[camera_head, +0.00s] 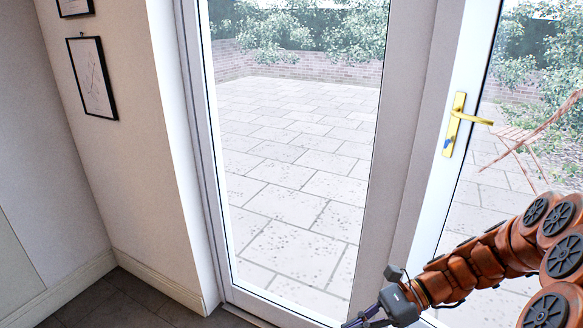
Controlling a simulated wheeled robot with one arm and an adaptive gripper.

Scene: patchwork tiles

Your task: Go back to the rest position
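My gripper (362,322) is at the bottom edge of the head view, right of centre, at the end of my orange arm, which comes in from the right. Its dark body shows, but its fingers are mostly cut off by the frame's edge. I cannot tell whether it is open or shut, or whether it holds anything. It appears in front of the lower part of the glazed door's white frame.
A glazed door (400,160) with a brass handle (470,117) fills the middle and right. Behind the glass lie a paved patio (290,190), a brick wall and a folding chair (525,137). A wall with framed pictures (92,78) stands left. Dark floor (125,305) shows at bottom left.

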